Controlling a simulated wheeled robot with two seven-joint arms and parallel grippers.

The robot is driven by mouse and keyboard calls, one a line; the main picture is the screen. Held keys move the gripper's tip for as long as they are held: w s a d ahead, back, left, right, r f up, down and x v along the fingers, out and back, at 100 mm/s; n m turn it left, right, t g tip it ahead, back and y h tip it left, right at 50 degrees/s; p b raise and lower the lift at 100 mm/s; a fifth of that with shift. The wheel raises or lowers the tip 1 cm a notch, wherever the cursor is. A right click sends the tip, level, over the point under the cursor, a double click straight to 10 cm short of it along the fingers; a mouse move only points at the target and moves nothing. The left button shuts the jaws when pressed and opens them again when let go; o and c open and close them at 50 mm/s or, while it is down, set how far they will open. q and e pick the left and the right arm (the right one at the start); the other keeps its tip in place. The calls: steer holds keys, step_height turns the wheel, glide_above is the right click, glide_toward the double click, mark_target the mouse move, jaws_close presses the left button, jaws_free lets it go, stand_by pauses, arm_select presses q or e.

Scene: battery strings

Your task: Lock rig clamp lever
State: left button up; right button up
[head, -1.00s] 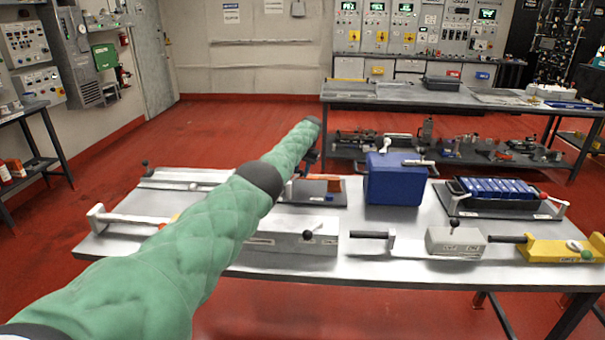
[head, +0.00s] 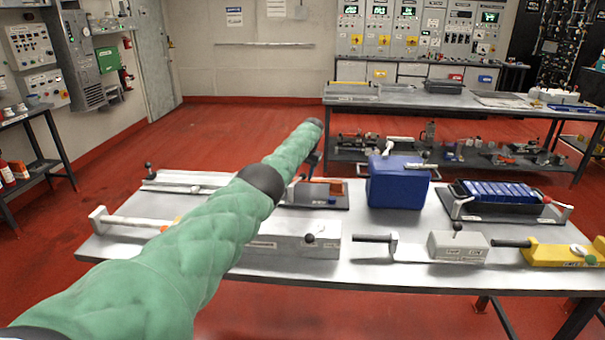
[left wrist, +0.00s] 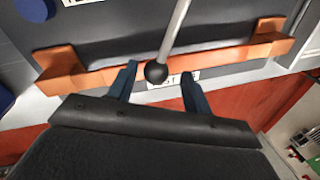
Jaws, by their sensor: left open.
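In the left wrist view a grey clamp lever (left wrist: 176,32) runs down from the top edge and ends in a black ball knob (left wrist: 156,73). My left gripper (left wrist: 159,72) is open, with one blue finger on each side of the knob; I cannot tell whether either touches it. An orange bar (left wrist: 235,53) with raised ends lies across the dark rig plate (left wrist: 110,40) behind the knob. In the head view the rig (head: 338,199) shows on the bench beyond my green left arm, which hides part of it. My right gripper is out of view.
A blue box (head: 397,187) stands right of the rig. A black tray (head: 505,212) of blue cells sits farther right. A grey block with a knob (head: 310,241), a white box (head: 458,246) and a yellow fixture (head: 560,252) line the bench's front edge.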

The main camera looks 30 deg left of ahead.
arm_select(q)
steer(key=r, duration=0.4)
steer(key=d+r, duration=0.1)
steer(key=r, duration=0.2)
steer(key=shift+b, duration=0.35)
steer(key=shift+r, duration=0.15)
steer(key=shift+w, duration=0.1)
